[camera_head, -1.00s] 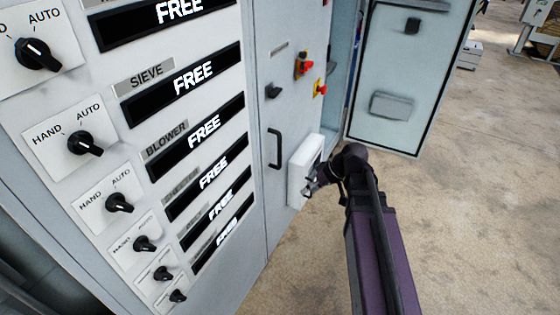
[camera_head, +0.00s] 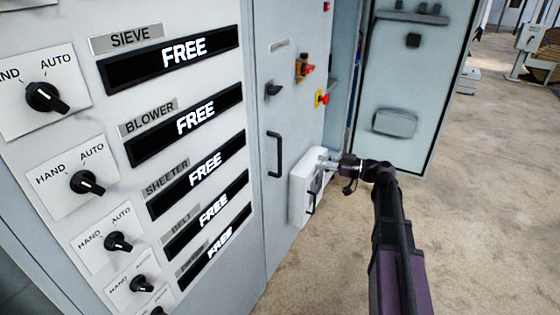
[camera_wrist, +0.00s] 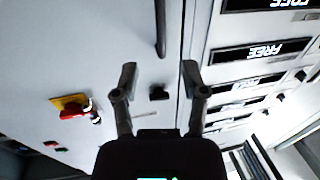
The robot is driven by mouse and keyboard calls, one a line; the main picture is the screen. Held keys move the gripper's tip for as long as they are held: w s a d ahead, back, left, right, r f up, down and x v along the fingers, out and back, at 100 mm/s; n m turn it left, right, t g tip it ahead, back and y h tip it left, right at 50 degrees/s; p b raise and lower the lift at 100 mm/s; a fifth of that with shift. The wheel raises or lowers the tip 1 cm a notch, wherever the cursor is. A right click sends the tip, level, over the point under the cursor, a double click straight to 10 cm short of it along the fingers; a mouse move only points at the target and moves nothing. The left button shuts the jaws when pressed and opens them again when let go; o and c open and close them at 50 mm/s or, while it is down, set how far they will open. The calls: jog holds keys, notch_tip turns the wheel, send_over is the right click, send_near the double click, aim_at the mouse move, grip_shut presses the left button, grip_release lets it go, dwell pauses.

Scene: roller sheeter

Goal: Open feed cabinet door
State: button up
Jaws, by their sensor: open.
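A grey cabinet door (camera_head: 288,115) with a black vertical handle (camera_head: 275,154) stands shut, right of the control panel. In the wrist view the black handle (camera_wrist: 160,28) appears at the top, beyond the fingertips. My gripper (camera_head: 326,163) is at the white box on the cabinet's lower right in the head view, right of the handle and apart from it. In the wrist view my gripper (camera_wrist: 159,77) is open, its two fingers spread with nothing between them. A black knob (camera_wrist: 159,93) shows between the fingers, behind them. No label naming the feed cabinet is readable.
A white box (camera_head: 303,188) juts from the cabinet beside my gripper. A red-and-yellow switch (camera_head: 322,98) sits above. Another cabinet door (camera_head: 400,85) stands swung open at the right. The control panel (camera_head: 85,225) has several selector knobs. Bare floor (camera_head: 480,220) lies right.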

jog(key=shift+a, duration=0.1)
dwell(0.3)
send_over(280, 173)
jog(key=shift+w, duration=0.4)
dwell(0.4)
grip_shut()
